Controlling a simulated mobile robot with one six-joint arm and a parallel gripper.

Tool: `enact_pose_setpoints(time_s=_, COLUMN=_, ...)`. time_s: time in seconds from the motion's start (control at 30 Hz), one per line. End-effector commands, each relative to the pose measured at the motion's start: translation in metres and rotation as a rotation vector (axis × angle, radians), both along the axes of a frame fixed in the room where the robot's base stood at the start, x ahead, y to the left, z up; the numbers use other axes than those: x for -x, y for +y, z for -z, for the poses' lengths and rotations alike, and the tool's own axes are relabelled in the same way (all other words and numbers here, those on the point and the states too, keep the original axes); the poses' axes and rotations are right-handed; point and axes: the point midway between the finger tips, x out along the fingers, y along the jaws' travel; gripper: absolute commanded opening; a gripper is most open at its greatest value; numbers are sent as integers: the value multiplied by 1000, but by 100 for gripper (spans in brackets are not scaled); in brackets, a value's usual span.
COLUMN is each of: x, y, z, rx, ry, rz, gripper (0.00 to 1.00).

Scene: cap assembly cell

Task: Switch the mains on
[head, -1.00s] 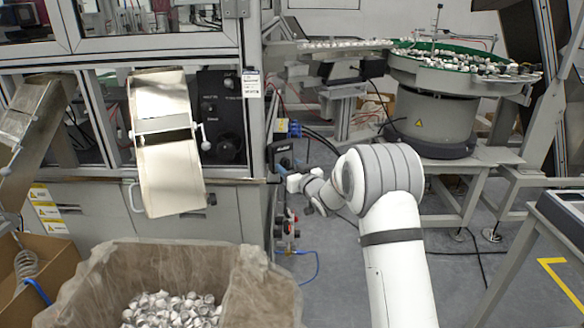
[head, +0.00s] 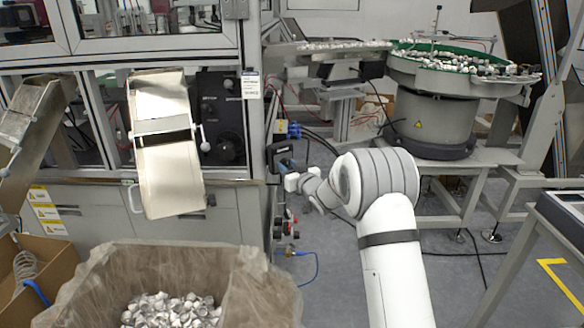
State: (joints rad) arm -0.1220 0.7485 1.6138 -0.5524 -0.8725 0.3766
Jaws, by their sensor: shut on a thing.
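My white arm reaches forward to the right side of the machine cabinet. My gripper (head: 281,157), a small dark shape beyond the white wrist, is up against that side next to the cabinet's corner post. It is shut on what seems to be the mains switch. The switch itself is hidden behind the gripper and the post, so I cannot tell its position.
Blue fittings (head: 294,130) sit just above my gripper, and red-knobbed valves (head: 291,227) with a blue hose are below. A bowl feeder (head: 435,115) stands at the right. A lined bin of caps (head: 247,272) is in front, beside a metal chute (head: 170,180).

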Motion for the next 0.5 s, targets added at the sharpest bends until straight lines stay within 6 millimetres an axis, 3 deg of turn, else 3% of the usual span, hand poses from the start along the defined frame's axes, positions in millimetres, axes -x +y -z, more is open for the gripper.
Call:
enact_pose_setpoints(time_s=0.03, x=-1, y=-11, z=0, rx=-2, ry=1, rz=11, gripper=9)
enact_pose_setpoints(time_s=0.5, x=-2, y=0, z=-3, rx=-142, ry=81, rz=12, gripper=8)
